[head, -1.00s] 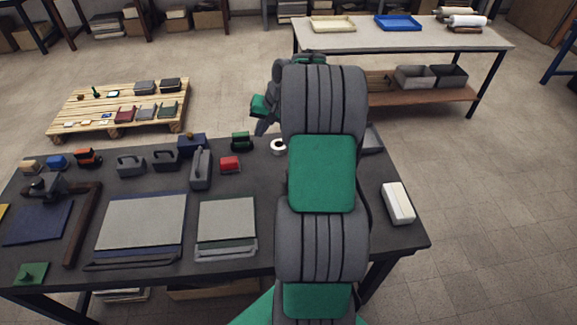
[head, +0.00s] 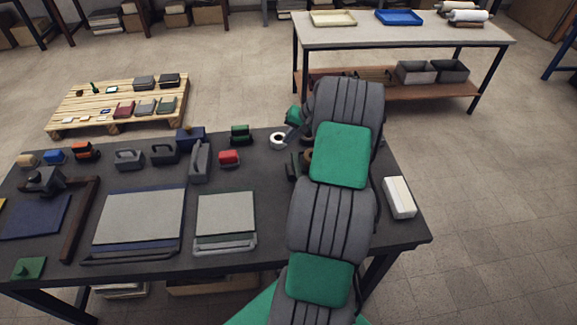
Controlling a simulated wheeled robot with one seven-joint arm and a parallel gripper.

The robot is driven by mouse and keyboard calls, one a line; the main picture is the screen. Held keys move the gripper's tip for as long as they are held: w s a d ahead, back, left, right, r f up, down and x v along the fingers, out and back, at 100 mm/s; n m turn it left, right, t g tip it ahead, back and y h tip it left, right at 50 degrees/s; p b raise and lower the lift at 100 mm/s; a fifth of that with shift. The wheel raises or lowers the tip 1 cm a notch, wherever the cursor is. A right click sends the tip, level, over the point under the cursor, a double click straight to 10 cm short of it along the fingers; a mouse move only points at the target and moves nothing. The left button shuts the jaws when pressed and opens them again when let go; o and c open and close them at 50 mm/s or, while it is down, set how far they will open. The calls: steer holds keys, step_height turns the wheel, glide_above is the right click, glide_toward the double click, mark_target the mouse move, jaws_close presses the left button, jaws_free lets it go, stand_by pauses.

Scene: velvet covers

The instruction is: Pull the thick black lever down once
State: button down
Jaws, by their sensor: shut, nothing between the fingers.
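I cannot say for sure which thing is the thick black lever. A thick, dark grey, upright bar-like piece (head: 199,161) stands near the back middle of the dark table. A dark device with a rounded top (head: 44,181) stands at the table's left, beside a brown angled bar (head: 78,220). My gripper (head: 291,134) shows only in part at the table's back edge, right of the white ring. It is shut and empty. My arm hides the rest of it and whatever is behind. It is well to the right of both dark pieces.
Two dark handled blocks stand left of the upright piece. A pallet (head: 75,110) and another table (head: 390,37) stand behind.

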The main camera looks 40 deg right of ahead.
mark_target(291, 173)
steer(key=shift+s+a+f+b, duration=0.2)
steer(key=shift+s+f+b, duration=0.15)
steer(key=shift+f, duration=0.45)
steer(key=shift+s+a+f+b, duration=0.2)
steer(key=shift+f+b, duration=0.3)
steer(key=shift+f, duration=0.3)
steer(key=shift+s+a+f+b, duration=0.2)
steer(key=shift+s+f+b, duration=0.15)
steer(key=shift+f, duration=0.45)
steer(key=shift+a+f+b, duration=0.1)
steer(key=shift+f+b, duration=0.2)
steer(key=shift+f, duration=0.1)
steer(key=shift+s+f, duration=0.15)
steer(key=shift+f, duration=0.1)
stand_by(0.4)
